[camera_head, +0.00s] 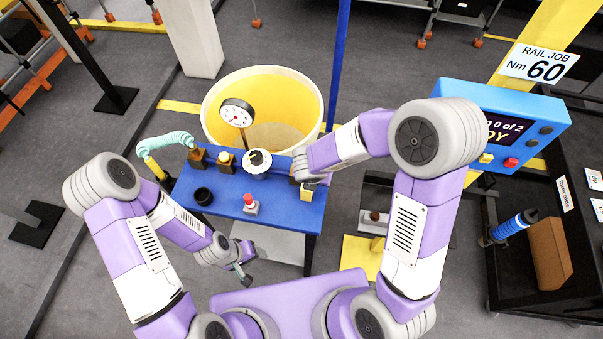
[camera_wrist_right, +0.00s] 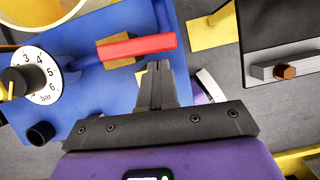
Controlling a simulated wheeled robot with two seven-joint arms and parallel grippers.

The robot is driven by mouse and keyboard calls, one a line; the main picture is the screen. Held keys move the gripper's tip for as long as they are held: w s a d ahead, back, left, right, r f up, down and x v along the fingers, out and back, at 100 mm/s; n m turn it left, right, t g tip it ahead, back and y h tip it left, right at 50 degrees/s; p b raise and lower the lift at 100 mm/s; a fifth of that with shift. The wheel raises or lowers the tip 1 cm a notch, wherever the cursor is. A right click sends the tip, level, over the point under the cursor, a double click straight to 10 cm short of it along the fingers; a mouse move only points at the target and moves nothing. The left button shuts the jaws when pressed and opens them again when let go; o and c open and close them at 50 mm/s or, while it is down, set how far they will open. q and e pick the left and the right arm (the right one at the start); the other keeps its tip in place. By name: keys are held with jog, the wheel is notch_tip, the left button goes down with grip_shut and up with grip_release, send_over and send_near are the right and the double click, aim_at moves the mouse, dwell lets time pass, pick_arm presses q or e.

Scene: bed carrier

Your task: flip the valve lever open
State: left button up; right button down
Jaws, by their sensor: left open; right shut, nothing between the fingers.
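The valve lever (camera_wrist_right: 138,47) is a red bar in the right wrist view, lying roughly across the picture on a brass-coloured block (camera_wrist_right: 116,52). The block stands near the right edge of the blue table (camera_wrist_right: 95,95). In the head view my right wrist covers the lever, and only part of the block (camera_head: 306,192) shows. My right gripper (camera_wrist_right: 158,66) is shut and empty, its fingertips just below the lever's right end; I cannot tell whether they touch it. My left gripper (camera_head: 244,277) is open and empty, low in front of the table.
A dial marked in bar (camera_head: 257,160), a red button (camera_head: 250,203), a black cup (camera_head: 203,196) and a gauge (camera_head: 237,113) are at the table. A yellow-lined bin (camera_head: 212,100) stands behind. A blue display box (camera_head: 505,125) and a black cart are at right.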

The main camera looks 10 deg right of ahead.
jog(key=shift+s+a+f, duration=0.15)
jog(key=shift+s+a, duration=0.45)
jog(key=shift+s, duration=0.2)
pick_arm(q)
jog(key=shift+s+r+p, duration=0.2)
jog(key=shift+r+p, duration=0.35)
jog(key=shift+p, duration=0.1)
jog(key=shift+s+r+p, duration=0.2)
jog(key=shift+r+p, duration=0.35)
jog(key=shift+p, duration=0.05)
pick_arm(e)
jog(key=v, duration=1)
jog(key=shift+s+r, duration=0.25)
jog(key=shift+s, duration=0.05)
